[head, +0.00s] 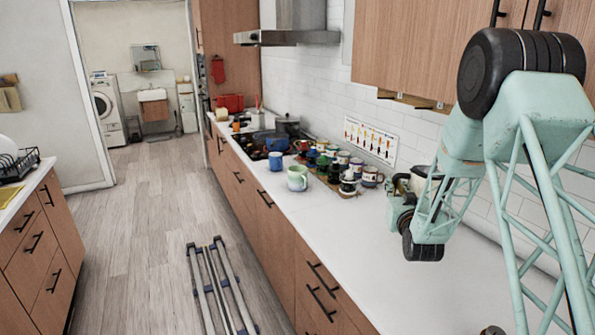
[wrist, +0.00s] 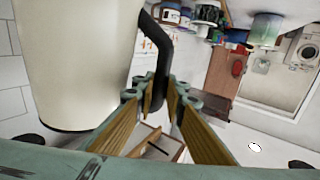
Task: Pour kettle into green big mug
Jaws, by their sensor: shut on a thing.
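The cream kettle (wrist: 75,60) fills the left of the wrist view, with its black handle (wrist: 161,50) running between my fingers. My gripper (wrist: 160,98), with wood-coloured pads, is shut on that handle. In the head view the kettle (head: 422,180) is partly hidden behind my arm, near the wall, and my gripper (head: 400,207) is beside it. The pale green big mug (head: 297,178) stands upright on the counter, left of the kettle and apart from it. A pale green mug also shows at the top of the wrist view (wrist: 265,30).
A blue mug (head: 276,160) stands just behind and left of the green mug. Several patterned mugs (head: 348,182) crowd the counter between the green mug and the wall. The white counter (head: 330,222) in front of them is clear. Pots (head: 287,125) stand farther back.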

